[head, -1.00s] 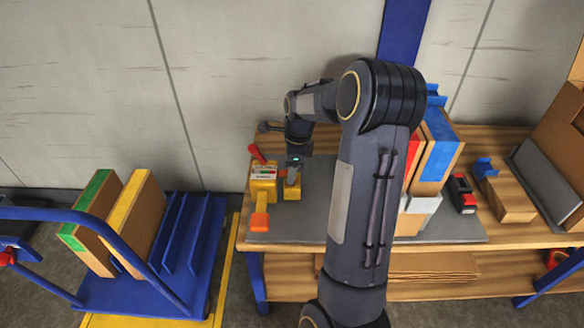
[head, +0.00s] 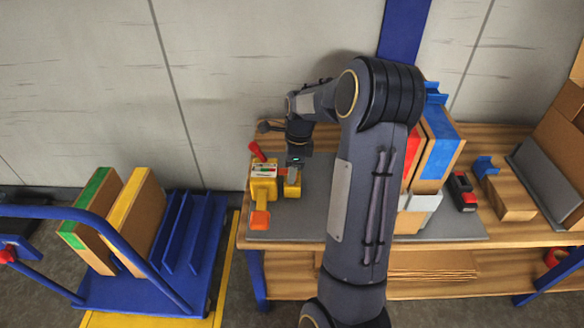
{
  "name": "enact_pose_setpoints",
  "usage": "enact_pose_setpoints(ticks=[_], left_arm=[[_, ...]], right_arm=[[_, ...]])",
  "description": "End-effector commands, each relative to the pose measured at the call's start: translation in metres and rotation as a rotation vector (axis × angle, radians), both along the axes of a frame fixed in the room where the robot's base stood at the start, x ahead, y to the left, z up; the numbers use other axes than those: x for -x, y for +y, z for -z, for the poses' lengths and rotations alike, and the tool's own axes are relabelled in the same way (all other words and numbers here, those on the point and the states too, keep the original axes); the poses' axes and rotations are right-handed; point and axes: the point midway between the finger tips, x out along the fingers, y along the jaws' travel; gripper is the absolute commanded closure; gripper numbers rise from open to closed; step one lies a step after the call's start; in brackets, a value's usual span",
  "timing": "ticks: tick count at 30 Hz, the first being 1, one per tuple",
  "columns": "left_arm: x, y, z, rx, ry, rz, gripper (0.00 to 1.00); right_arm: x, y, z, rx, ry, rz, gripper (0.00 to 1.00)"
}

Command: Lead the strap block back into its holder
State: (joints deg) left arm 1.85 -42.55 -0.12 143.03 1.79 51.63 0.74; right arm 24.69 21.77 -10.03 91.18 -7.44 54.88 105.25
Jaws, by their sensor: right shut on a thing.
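A yellow tool (head: 263,188) with a white label, a red lever and an orange end stands on the grey mat at the left of the workbench. A small yellow block (head: 292,188), seemingly the strap block, is right beside it on the right. My right gripper (head: 294,172) reaches down from behind and is shut on this block. The fingertips are small and partly merge with it. I cannot tell which part is the holder, or whether the block touches the yellow tool. My left gripper is not in view.
A blue cart (head: 125,296) with upright cardboard panels stands left of the workbench (head: 285,232). My right arm hides the bench's middle.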

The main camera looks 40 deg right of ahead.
Motion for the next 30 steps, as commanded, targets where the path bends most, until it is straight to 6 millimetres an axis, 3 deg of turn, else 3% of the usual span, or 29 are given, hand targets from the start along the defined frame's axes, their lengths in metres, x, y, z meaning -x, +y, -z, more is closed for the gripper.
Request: enact_pose_setpoints(ticks=[14, 15, 21, 30], left_arm=[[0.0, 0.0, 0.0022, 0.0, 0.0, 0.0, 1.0], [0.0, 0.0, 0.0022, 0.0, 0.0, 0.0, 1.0], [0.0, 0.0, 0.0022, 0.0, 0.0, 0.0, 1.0], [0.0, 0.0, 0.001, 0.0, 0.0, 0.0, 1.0]], right_arm=[[-0.0001, 0.0001, 0.0044, 0.0, 0.0, 0.0, 0.75], [-0.0002, 0.0002, 0.0044, 0.0, 0.0, 0.0, 0.59], [-0.0001, 0.0001, 0.0044, 0.0, 0.0, 0.0, 0.35], [0.0, -0.0003, 0.0009, 0.001, -0.001, 0.0, 0.35]])
